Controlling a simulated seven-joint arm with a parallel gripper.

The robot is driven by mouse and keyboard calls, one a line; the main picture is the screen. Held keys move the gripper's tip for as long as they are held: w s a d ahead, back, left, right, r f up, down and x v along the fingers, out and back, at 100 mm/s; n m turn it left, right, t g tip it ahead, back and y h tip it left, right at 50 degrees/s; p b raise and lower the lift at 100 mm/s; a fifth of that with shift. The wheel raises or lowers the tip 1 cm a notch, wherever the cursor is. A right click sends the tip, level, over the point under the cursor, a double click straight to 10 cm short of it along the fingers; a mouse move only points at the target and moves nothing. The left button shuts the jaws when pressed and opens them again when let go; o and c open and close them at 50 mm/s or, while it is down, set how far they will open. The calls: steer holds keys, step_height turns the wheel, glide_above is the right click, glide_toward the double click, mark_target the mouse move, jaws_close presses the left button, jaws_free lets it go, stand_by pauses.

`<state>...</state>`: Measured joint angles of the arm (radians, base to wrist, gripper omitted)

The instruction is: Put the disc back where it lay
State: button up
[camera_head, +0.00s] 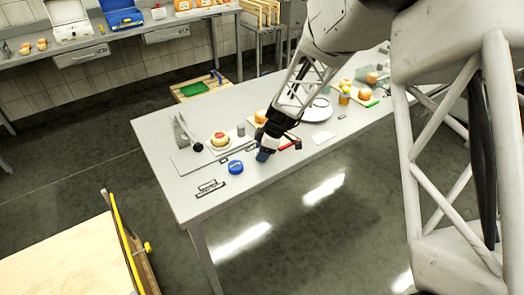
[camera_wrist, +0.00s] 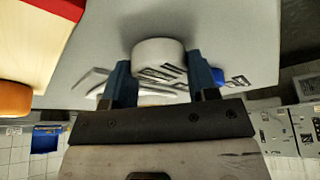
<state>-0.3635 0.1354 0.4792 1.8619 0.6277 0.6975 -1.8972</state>
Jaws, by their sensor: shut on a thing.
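A white disc (camera_wrist: 158,58) with dark markings on its side sits between the two blue fingers of my gripper (camera_wrist: 160,80) in the wrist view. My gripper is shut on it. In the head view my gripper (camera_head: 264,154) is low over the near side of the grey table (camera_head: 275,185), and the disc cannot be made out there. I cannot tell whether the disc touches the table. A blue disc (camera_head: 236,167) lies on the table just left of my gripper.
A black-and-white label (camera_head: 210,188) lies near the table's left front. A red-and-yellow cheese (camera_head: 220,139) and a grey cylinder (camera_head: 241,130) stand behind the blue disc. A white plate (camera_head: 318,111) stands farther right.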

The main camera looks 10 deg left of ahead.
steer(key=shift+f, duration=0.4)
steer(key=shift+s+f, duration=0.1)
steer(key=shift+f, duration=0.2)
steer(key=o, duration=0.8)
steer(key=shift+c, duration=0.2)
steer(key=shift+o, duration=1.1)
steer(key=shift+d+f, duration=0.1)
steer(key=shift+f, duration=0.05)
steer(key=shift+s+f, duration=0.15)
steer(key=shift+s, duration=0.05)
steer(key=shift+r, duration=0.5)
steer(key=shift+c, duration=0.4)
steer(key=shift+o, duration=0.4)
steer(key=v, duration=1.3)
steer(key=shift+w+a, duration=0.3)
steer(key=shift+a, duration=0.1)
